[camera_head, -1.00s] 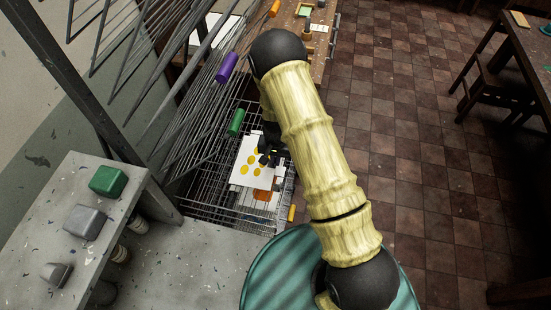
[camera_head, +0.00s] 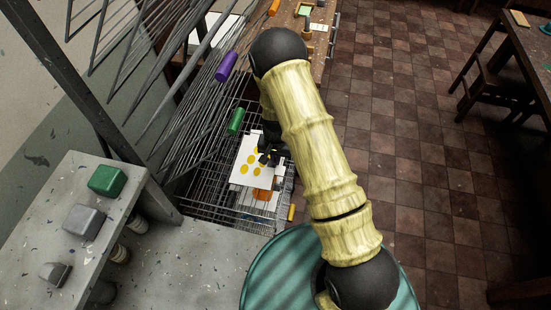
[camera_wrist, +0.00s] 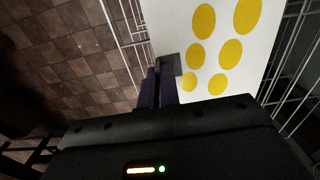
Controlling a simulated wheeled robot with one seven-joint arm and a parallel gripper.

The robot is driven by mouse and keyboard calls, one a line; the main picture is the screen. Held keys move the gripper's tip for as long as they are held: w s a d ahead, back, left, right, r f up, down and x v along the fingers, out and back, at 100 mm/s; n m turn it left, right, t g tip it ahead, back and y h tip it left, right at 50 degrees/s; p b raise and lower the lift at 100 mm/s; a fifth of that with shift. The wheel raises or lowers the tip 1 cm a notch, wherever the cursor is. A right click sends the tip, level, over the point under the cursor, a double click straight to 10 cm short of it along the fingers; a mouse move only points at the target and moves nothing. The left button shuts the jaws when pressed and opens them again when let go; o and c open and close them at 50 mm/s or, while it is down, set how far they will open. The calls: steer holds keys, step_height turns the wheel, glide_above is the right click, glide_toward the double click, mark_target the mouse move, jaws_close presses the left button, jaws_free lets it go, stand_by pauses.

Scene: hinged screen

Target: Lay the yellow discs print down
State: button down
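The yellow discs print (camera_head: 240,179) is a white sheet with several yellow discs, lying over the wire rack beside the grey bench. It fills the upper right of the wrist view (camera_wrist: 178,22). My gripper (camera_head: 268,158) is at the sheet's right edge in the head view. In the wrist view my gripper (camera_wrist: 164,78) has its dark fingers close together at the sheet's near edge, against a small grey tab there. The fingers look shut on that edge, but their tips are partly hidden. The sheet looks nearly flat; any gap below it cannot be told.
An orange print (camera_head: 263,194) shows below the sheet on the wire rack (camera_head: 215,207). Raised wire screens with a green handle (camera_head: 236,121) and a purple handle (camera_head: 227,67) lean at the left. Green and grey blocks stand on the grey bench (camera_head: 75,275). Tiled floor is open at right.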

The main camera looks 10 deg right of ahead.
steer(key=shift+f+b, duration=0.35)
steer(key=shift+f, duration=0.15)
stand_by(0.4)
steer(key=c, duration=1.6)
jaws_free()
steer(key=shift+r, duration=0.1)
steer(key=shift+r+p, duration=2.45)
steer(key=shift+r, duration=1)
